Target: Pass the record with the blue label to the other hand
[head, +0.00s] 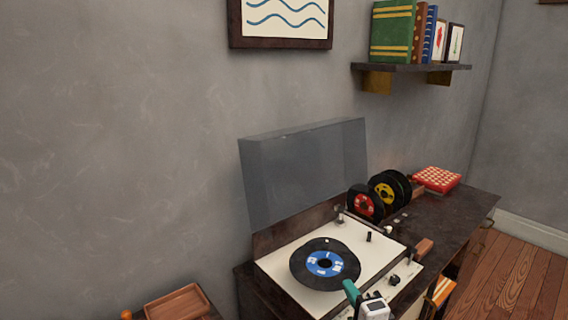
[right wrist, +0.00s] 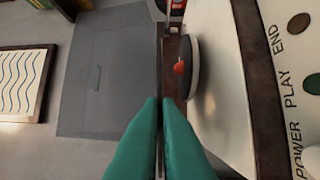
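The record with the blue label (head: 324,285) is black and lies about level, label up, over the turntable (head: 278,266) in the head view. My right gripper (head: 350,287) reaches in from the bottom, with its green fingers at the record's near right edge. In the right wrist view the right gripper (right wrist: 160,101) has its fingers nearly together on a thin dark edge, the record seen edge-on. The platter (right wrist: 192,72) shows beside it, apart from that edge, with a small red piece at its centre. My left gripper is not in view.
The turntable's clear lid (head: 305,170) stands open behind. Other records (head: 365,203) stand upright at the cabinet's back, beside a red-and-white box (head: 436,179). A wooden tray (head: 177,303) is at the lower left. A shelf (head: 410,68) with books hangs on the wall.

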